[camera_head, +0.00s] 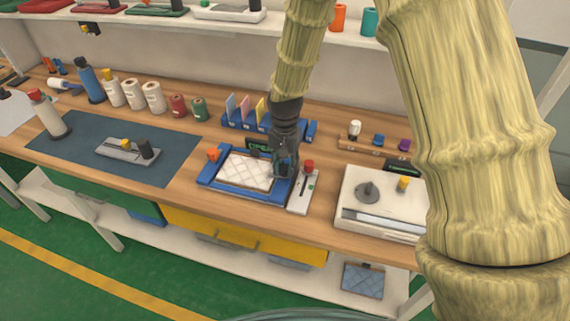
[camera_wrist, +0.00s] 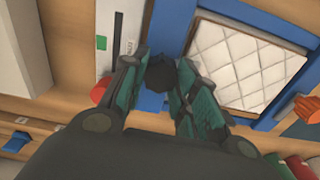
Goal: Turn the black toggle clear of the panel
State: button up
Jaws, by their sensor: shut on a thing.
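A white quilted panel (camera_head: 246,171) lies in a blue frame (camera_head: 211,178) on the wooden bench. It also shows at the upper right of the wrist view (camera_wrist: 245,65), inside the blue frame (camera_wrist: 172,25). My gripper (camera_head: 285,166) is at the right side of the frame, pointing down. In the wrist view my gripper (camera_wrist: 163,75) has its two teal-padded fingers on either side of the black toggle (camera_wrist: 161,72), shut on it. The toggle sits at the panel's side edge. The fingers hide much of it, so its exact angle is hard to tell.
A white slider unit with a red knob (camera_head: 309,165) stands close to the right of my gripper. An orange knob (camera_head: 213,154) is at the frame's left corner. Blue holders with coloured cards (camera_head: 246,107) stand behind. A white device (camera_head: 353,188) is further right.

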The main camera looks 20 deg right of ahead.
aim_at(285, 166)
jog(key=n+p, duration=0.1)
jog(key=n, duration=0.3)
jog(key=shift+n, duration=0.3)
jog(key=n, duration=0.3)
jog(key=shift+n+p, duration=0.3)
jog(key=shift+p, duration=0.1)
jog(key=n, duration=0.4)
jog(key=shift+p, duration=0.4)
jog(key=shift+a+n+p, duration=0.1)
jog(key=shift+n+p, duration=0.25)
jog(key=shift+n, duration=1.65)
jog(key=shift+w, duration=0.1)
jog(key=o, duration=1)
notch_tip(285, 166, up, 12)
